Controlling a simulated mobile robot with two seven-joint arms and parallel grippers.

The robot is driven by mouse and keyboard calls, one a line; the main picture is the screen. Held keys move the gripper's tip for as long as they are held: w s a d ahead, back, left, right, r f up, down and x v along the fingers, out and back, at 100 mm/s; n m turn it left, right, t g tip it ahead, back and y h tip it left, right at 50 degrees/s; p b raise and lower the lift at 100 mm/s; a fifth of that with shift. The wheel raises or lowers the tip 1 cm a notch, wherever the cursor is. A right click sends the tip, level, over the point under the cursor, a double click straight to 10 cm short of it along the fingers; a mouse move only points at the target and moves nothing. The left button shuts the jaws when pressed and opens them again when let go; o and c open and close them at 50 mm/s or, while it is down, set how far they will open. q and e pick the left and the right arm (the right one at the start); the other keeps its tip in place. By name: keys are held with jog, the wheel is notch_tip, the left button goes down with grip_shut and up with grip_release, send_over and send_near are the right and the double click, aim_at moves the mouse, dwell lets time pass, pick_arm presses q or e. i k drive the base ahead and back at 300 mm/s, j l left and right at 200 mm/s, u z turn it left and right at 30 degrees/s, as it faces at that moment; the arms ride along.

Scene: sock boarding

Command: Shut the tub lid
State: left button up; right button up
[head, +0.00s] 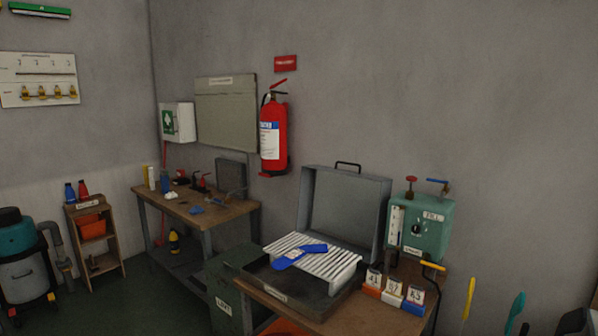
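The tub (262,272) is a dark, shallow, open box on the wooden bench at the lower middle. Its grey lid (350,205) stands raised, near upright, at the back, with a black handle (348,164) on its top edge. A pale slatted rack (338,268) lies across the tub opening. A blue sock (290,259) lies flat on the slats. The tub's inside is mostly hidden by the rack. Neither of my grippers is in view.
A green box with valves (420,228) stands right of the lid. Several small numbered blocks (392,290) sit right of the tub. A red extinguisher (273,135) hangs on the wall behind. Another cluttered bench (225,212) stands at the left.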

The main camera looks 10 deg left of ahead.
aim_at(308, 174)
jog(key=u, duration=0.1)
jog(key=i+j, duration=0.15)
jog(key=j, duration=0.3)
jog(key=i+j+u, duration=0.1)
jog(key=j, duration=0.3)
jog(key=i+j, duration=0.25)
jog(key=j, duration=0.15)
jog(key=i+j+u, duration=0.1)
jog(key=j, duration=0.35)
jog(key=i+j, duration=0.25)
jog(key=j, duration=0.15)
jog(key=i+j+u, duration=0.1)
jog(key=j, duration=0.3)
jog(key=i+j, duration=0.3)
jog(key=j+u, duration=0.05)
jog(key=j, duration=0.05)
